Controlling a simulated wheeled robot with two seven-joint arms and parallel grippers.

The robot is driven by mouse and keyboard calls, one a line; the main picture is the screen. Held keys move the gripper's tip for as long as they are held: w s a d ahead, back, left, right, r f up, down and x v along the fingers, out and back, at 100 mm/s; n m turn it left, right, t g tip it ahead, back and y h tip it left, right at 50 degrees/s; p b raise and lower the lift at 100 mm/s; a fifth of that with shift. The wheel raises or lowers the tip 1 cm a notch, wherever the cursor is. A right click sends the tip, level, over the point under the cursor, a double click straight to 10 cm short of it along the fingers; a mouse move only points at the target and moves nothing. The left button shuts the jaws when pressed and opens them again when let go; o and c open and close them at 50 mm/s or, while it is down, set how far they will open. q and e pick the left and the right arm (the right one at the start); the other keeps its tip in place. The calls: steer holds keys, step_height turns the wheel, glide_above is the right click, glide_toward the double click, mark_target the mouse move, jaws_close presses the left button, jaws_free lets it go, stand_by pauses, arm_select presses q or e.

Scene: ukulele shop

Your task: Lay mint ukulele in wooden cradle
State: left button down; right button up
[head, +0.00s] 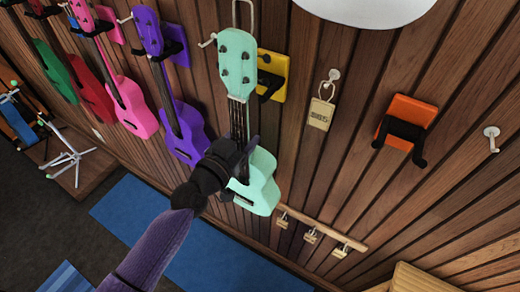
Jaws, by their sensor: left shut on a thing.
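The mint ukulele (262,185) is upright in front of the plank wall, headstock up and body down. My left gripper (246,152) is shut on it where the neck meets the body, and the dark gripper covers part of the body. The headstock is beside a yellow wall hanger (273,75); I cannot tell whether it touches it. A light slatted wooden piece (425,280), cut off at the lower right edge, may be the wooden cradle. My right gripper is not in view.
Purple (183,130), pink (133,108), red and green ukuleles hang to the left. An empty orange hanger (408,120) and a tag (321,114) are to the right. A rail with padlocks (310,236) is low on the wall. A blue mat (215,262) lies on the floor.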

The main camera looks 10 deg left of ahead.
mark_target(239, 144)
arm_select(q)
steer(key=shift+p+v, duration=0.3)
steer(key=shift+v, duration=2.65)
